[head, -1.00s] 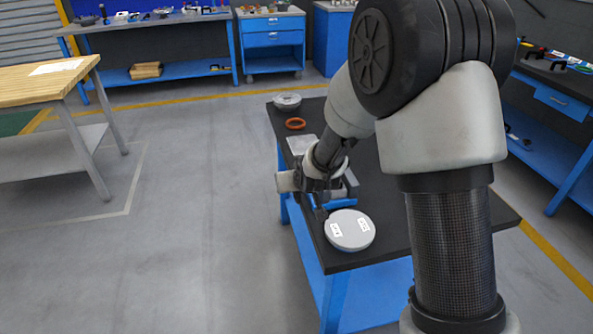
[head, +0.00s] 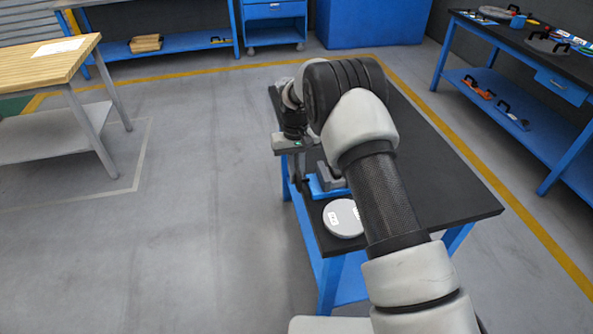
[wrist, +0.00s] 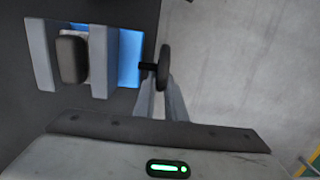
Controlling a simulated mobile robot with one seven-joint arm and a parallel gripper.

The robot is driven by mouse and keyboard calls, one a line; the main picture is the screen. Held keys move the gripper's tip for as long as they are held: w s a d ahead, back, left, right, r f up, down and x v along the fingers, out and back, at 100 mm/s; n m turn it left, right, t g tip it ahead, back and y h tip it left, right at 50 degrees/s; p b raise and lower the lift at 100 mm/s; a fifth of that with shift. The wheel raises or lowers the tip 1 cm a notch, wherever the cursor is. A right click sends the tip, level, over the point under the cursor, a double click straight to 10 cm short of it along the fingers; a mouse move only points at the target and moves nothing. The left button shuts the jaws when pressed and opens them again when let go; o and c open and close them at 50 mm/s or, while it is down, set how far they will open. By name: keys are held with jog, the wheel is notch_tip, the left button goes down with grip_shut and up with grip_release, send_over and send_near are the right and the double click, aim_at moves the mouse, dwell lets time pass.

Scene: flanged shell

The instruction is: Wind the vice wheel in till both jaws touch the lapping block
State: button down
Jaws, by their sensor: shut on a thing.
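The vice has a blue base (head: 318,190) and grey jaws (head: 328,172) on the black bench top, partly behind my arm in the head view. In the wrist view its left jaw (wrist: 40,55) and right jaw (wrist: 104,62) stand either side of the dark, rounded lapping block (wrist: 72,58). The block looks close to both jaws; I cannot tell whether both touch it. The dark vice wheel (wrist: 164,66) sits on a short shaft to the right of the blue base (wrist: 130,58). My gripper (wrist: 162,98) is shut on the wheel, its fingers on either side of the rim.
The black bench top (head: 435,190) is bare to the right. Open grey floor (head: 210,200) lies left of the bench. A wooden-topped table (head: 45,65) stands farther left.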

jog(key=shift+f+g, duration=0.25)
jog(key=shift+g, duration=0.35)
jog(key=c, duration=1.8)
grip_release()
jog(key=shift+f, duration=0.1)
jog(key=w+a+r+p, duration=0.1)
jog(key=w+r+p, duration=0.2)
jog(key=r, duration=1.4)
jog(key=shift+w, duration=0.3)
jog(key=shift+o, duration=0.4)
jog(key=shift+r, duration=0.1)
